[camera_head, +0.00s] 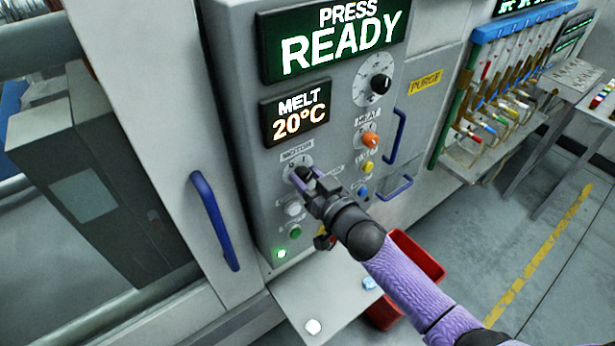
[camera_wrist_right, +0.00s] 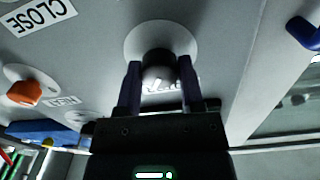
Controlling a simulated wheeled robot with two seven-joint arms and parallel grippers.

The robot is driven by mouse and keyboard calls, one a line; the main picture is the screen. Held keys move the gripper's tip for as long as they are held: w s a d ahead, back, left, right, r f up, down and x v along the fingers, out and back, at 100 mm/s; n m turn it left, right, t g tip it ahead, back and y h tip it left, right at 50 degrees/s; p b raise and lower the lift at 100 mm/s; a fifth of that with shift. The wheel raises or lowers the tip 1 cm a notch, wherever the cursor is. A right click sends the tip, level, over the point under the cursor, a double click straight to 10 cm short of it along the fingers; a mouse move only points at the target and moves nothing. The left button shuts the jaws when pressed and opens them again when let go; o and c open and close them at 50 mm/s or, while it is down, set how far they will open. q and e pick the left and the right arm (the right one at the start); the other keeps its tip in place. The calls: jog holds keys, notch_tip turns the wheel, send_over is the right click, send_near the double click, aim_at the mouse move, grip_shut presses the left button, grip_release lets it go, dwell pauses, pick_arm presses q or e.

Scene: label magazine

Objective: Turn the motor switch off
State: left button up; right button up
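The motor switch is a dark round knob on a pale dial (camera_head: 293,165) under the MOTOR label, on the grey control panel. In the right wrist view the motor switch (camera_wrist_right: 159,65) sits between the two fingers, which appear to touch its sides. My right gripper (camera_head: 307,178) is shut on it, reaching in from the lower right; it also shows in the wrist view (camera_wrist_right: 159,85). The gripper hides part of the knob, so I cannot read its setting. My left gripper is not in view.
Close by are an orange heat knob (camera_head: 370,139), a yellow button (camera_head: 368,167), a white button (camera_head: 292,208) and a green button (camera_head: 295,231). Blue handles (camera_head: 215,220) stick out from the machine. A red bin (camera_head: 425,257) stands below on the floor. The display reads PRESS READY (camera_head: 335,40).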

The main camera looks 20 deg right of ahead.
grip_shut()
jog(key=shift+n, duration=0.3)
jog(key=n, duration=0.6)
jog(key=shift+n+b, duration=0.3)
jog(key=shift+b, duration=0.05)
jog(key=n+b, duration=0.1)
jog(key=n, duration=0.5)
jog(key=shift+f+n, duration=0.1)
jog(key=shift+n, duration=0.3)
jog(key=o, duration=0.8)
grip_release()
jog(key=shift+c, duration=0.2)
